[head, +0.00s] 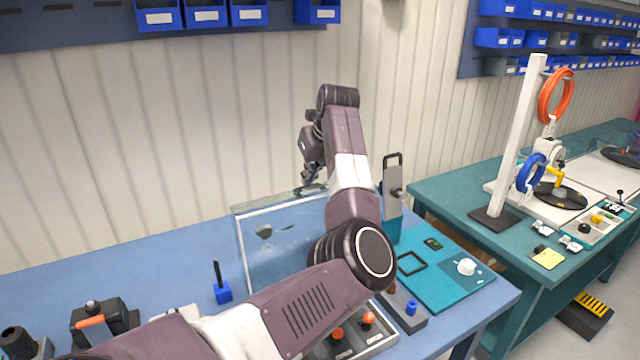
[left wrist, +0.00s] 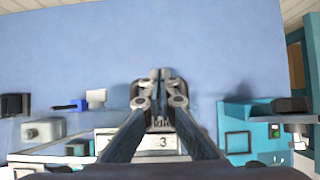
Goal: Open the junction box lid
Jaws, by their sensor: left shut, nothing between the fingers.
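A clear panel (head: 285,258) with a pale edge stands over the blue workbench in the head view; I cannot tell whether it is the junction box lid. My left gripper (head: 313,188) is at the top edge of this panel, in front of the wall; I cannot tell whether it touches. In the left wrist view my left gripper (left wrist: 160,76) is shut and empty, its fingertips together against a blue surface. My left arm covers the middle of the bench, so what lies behind it is hidden. My right gripper is not in view.
A blue workbench (head: 130,262) carries a blue holder (head: 222,292) with an upright dark rod. A teal mat (head: 443,285) lies at the right. A tall grey plate (head: 392,205) with a handle stands behind it. A white post (head: 515,150) with cable reels stands on the far bench.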

